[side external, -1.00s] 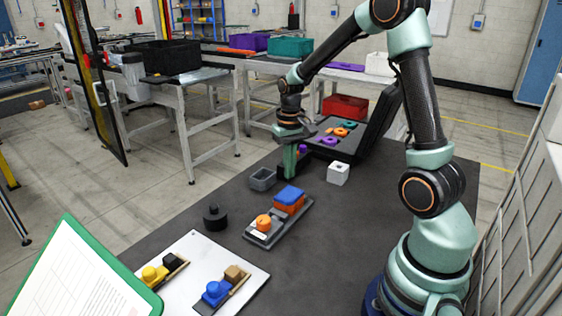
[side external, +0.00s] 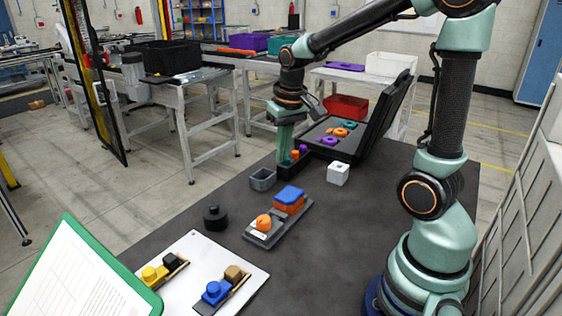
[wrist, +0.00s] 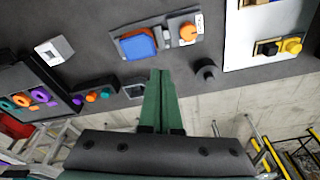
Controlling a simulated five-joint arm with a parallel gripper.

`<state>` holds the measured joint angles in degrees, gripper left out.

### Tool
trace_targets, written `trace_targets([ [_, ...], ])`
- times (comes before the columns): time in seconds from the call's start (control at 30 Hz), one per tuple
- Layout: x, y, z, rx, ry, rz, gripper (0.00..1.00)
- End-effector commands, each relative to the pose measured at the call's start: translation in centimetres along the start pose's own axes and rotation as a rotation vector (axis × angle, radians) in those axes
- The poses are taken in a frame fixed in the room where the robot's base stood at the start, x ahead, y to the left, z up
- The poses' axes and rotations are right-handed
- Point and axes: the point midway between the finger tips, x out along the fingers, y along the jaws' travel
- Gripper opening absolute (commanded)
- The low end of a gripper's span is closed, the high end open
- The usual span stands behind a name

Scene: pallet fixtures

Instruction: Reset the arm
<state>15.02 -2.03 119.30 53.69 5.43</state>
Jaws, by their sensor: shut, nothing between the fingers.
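My gripper (side external: 284,158) is shut and empty. It points down at the far left part of the dark table, in front of a small black tray with coloured pegs in the side view. In the wrist view its green fingers (wrist: 158,75) lie together with nothing between them. The small black tray (wrist: 72,99) holds an orange, a purple and a teal peg. The side view does not show clearly how high the fingertips are above the table.
A grey fixture (side external: 257,240) holds a blue block on an orange one and an orange knob. Nearby are a grey bin (side external: 262,179), white cube (side external: 338,174), black cylinder (side external: 215,218), white board (side external: 238,264) and open black case (side external: 378,127). The table's right middle is clear.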

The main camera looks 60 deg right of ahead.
Motion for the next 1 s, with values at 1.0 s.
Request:
trace_targets([
  [1.0, -7.0, -6.6, 9.0, -0.344, 0.328, -0.1, 0.0],
])
